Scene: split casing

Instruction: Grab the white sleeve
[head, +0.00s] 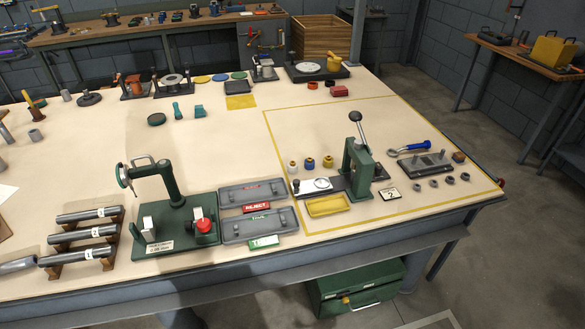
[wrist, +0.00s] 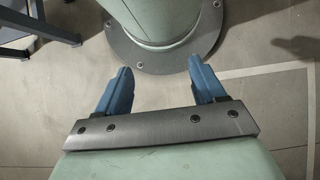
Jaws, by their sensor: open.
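The white sleeve (head: 293,166) is a small pale piece with some yellow on it. It stands upright at the left end of a short row, inside the yellow-outlined area of the bench. A blue sleeve (head: 310,163) and a brass-yellow sleeve (head: 328,161) stand to its right, apart from it. My gripper (wrist: 160,65) shows only in the wrist view, its two blue fingers apart with nothing between them. It is over the floor, away from the sleeves, and no sleeve shows in that view.
A green lever press (head: 357,168) stands right of the sleeves. A dial gauge (head: 318,184) and a yellow tray (head: 327,205) lie in front of them. Grey trays (head: 252,195) and a green stand (head: 172,215) are to the left. The bench behind the sleeves is clear.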

